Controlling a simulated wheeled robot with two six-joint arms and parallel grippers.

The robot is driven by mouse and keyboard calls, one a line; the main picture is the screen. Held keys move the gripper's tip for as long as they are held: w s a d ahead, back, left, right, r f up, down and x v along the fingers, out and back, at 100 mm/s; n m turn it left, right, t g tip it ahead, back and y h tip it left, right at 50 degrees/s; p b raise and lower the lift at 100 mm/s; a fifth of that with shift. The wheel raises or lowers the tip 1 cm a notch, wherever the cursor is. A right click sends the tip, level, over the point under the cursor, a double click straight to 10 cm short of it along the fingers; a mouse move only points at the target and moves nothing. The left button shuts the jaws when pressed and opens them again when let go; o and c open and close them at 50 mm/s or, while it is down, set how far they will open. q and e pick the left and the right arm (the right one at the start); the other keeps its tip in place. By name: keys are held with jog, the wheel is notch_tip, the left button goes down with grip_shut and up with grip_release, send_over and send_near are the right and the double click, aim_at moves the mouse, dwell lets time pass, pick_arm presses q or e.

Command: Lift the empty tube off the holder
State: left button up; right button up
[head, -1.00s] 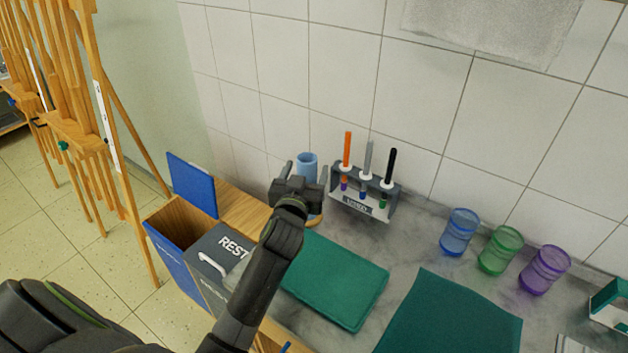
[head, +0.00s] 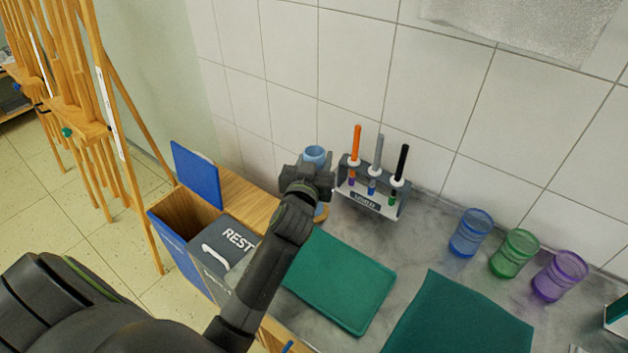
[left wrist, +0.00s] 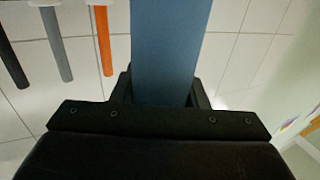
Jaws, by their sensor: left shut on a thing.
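The empty tube is light blue, and its open top (head: 314,154) shows just beyond my left gripper (head: 312,170) in the head view. In the left wrist view the tube (left wrist: 168,50) stands between the fingers as a broad blue band. My left gripper is shut on it. The wooden holder (head: 321,214) shows in part below the gripper. My gripper hides the lower tube, so I cannot tell whether it touches the holder. My right gripper is in neither view.
A grey rack (head: 371,203) with orange, grey and black sticks stands close right of the gripper. A green tray (head: 340,283) lies in front. Blue, green and purple cups (head: 515,254) stand farther right. An open blue bin (head: 180,232) is at the left.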

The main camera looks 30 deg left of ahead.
pick_arm(q)
jog(key=shift+f, duration=0.1)
jog(key=shift+r, duration=0.55)
notch_tip(320, 180, up, 17)
jog(key=p, duration=0.1)
jog(key=shift+p, duration=0.3)
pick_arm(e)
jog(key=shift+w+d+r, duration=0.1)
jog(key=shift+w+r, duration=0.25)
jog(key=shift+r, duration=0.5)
pick_arm(q)
jog(key=shift+f, duration=0.1)
